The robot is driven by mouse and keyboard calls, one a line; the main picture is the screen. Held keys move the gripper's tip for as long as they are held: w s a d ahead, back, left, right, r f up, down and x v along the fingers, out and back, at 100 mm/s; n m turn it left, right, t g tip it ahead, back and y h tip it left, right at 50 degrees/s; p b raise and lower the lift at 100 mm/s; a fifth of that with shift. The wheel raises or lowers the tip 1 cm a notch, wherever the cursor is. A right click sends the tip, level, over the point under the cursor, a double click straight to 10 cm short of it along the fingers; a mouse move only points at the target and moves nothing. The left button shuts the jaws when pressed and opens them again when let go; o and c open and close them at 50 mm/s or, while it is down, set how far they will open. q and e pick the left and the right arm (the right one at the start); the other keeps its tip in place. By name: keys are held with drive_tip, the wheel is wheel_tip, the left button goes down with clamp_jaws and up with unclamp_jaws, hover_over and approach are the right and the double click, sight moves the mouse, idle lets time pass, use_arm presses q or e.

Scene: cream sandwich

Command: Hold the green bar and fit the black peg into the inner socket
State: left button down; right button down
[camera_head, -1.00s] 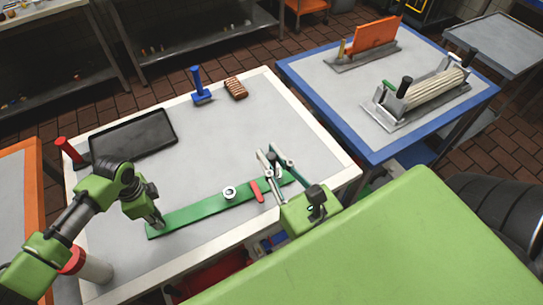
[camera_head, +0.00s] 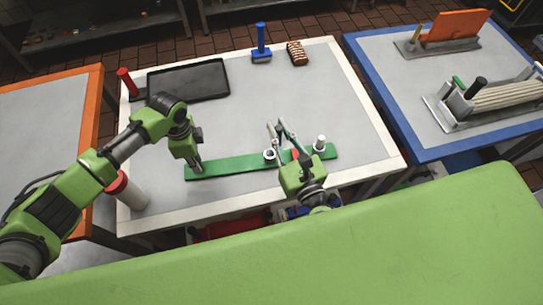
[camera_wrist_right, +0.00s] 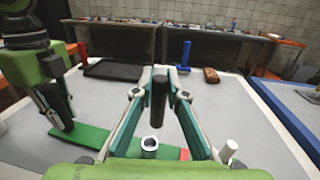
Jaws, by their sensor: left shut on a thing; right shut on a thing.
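The green bar (camera_head: 235,166) lies flat on the grey table. My left gripper (camera_head: 198,168) is shut on its left end. A white ring-shaped socket (camera_head: 269,155) stands on the bar; it also shows in the right wrist view (camera_wrist_right: 149,146). A white cylinder (camera_head: 321,142) stands near the bar's right end. My right gripper (camera_wrist_right: 161,72) is shut on the black peg (camera_wrist_right: 158,98) and holds it upright. In the right wrist view the peg's lower end appears above the socket, apart from it. In the head view I cannot make out the peg.
A red piece (camera_wrist_right: 184,154) sits on the bar between socket and cylinder. A black tray (camera_head: 188,80), a blue-handled tool (camera_head: 261,45) and a brown block (camera_head: 297,53) lie toward the back. A white cylinder with a red top (camera_head: 126,190) stands at front left. The table's middle is clear.

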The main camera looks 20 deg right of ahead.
drive_tip(key=shift+n+y, duration=0.3)
drive_tip(key=shift+w+a+f, duration=0.25)
drive_tip(key=shift+w+f, duration=0.25)
drive_tip(key=shift+f, duration=1.6)
drive_tip(key=shift+w+a+f, duration=0.25)
drive_tip(key=shift+w+f, duration=0.3)
drive_tip(key=shift+f, duration=1.6)
drive_tip(key=shift+w+a+f, duration=0.25)
drive_tip(key=shift+w+f, duration=0.25)
drive_tip(key=shift+f, duration=1.6)
drive_tip(key=shift+f, duration=0.15)
drive_tip(key=c, duration=2)
unclamp_jaws()
drive_tip(key=s, duration=0.4)
drive_tip(key=s+d, duration=0.1)
drive_tip(key=s, duration=0.3)
drive_tip(key=s+d, duration=0.1)
drive_tip(key=s, duration=0.3)
